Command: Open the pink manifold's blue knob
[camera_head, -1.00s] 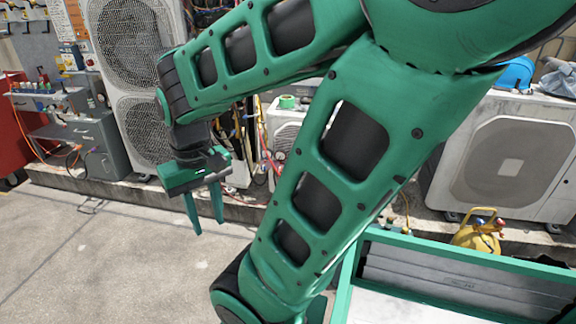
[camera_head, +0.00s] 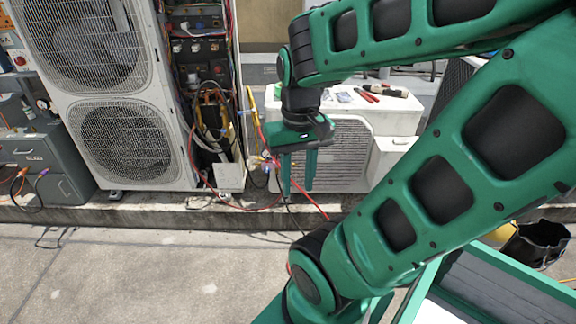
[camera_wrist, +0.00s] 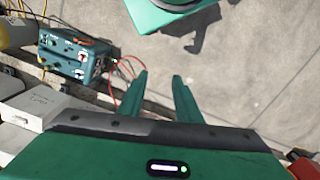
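In the head view a small pinkish-red fitting (camera_head: 262,161) with hoses shows among the wiring beside the tall condenser, just left of my gripper (camera_head: 298,188). It may be the pink manifold, but it is too small for me to make out its blue knob. My gripper points down, with its two green fingers apart and nothing between them. It appears in front of the low condenser in the picture, apart from the fitting. In the wrist view the gripper (camera_wrist: 159,76) is also open and empty above the pavement. No pink manifold is clear there.
The tall double-fan condenser (camera_head: 125,140) stands at the left, its wiring bay open. A low white condenser (camera_head: 335,155) with tools on top stands behind my gripper. A teal box with dials (camera_wrist: 72,55) shows in the wrist view. The pavement (camera_head: 130,275) in front is clear.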

